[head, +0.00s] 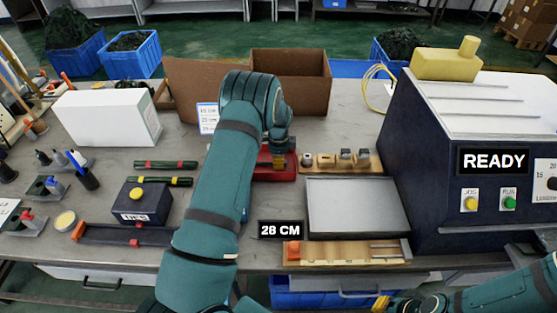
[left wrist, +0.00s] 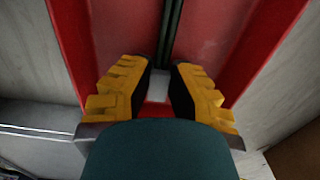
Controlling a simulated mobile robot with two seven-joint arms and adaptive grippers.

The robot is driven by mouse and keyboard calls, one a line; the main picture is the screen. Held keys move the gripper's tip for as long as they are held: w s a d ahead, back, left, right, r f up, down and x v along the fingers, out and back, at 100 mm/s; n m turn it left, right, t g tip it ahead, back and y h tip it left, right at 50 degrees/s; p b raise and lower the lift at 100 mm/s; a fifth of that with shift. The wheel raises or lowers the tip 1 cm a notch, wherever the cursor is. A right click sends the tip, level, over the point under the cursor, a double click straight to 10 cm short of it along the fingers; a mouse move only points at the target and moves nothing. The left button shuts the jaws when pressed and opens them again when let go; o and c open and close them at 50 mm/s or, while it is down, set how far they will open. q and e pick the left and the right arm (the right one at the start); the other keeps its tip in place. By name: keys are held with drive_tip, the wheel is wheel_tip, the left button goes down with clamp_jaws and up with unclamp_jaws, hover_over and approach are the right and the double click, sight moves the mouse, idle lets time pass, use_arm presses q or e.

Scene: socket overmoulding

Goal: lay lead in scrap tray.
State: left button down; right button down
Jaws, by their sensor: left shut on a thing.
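The red scrap tray (head: 275,172) lies on the bench behind the wooden fixture, mostly hidden by my left arm in the head view. In the left wrist view the red tray (left wrist: 85,35) fills the upper part. My left gripper (left wrist: 160,88) points down at it with yellow fingers, shut on a pale end piece of the lead (left wrist: 158,88). Dark cord (left wrist: 172,30) runs up from there over the tray. I cannot tell whether the lead touches the tray floor. Of my right gripper (head: 381,302), only a yellow bit shows at the bottom edge.
A wooden fixture (head: 345,254) stands at the front by a "28 CM" sign (head: 281,230). A grey flat tray (head: 355,205) lies behind it. The machine (head: 480,150) reading READY is at right, a cardboard box (head: 300,80) behind, and a wooden rack (head: 342,161) beside the red tray.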

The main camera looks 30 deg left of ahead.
use_arm(q)
drive_tip(key=c, duration=0.9)
unclamp_jaws()
drive_tip(key=shift+c, duration=0.2)
wheel_tip(320, 180, up, 12)
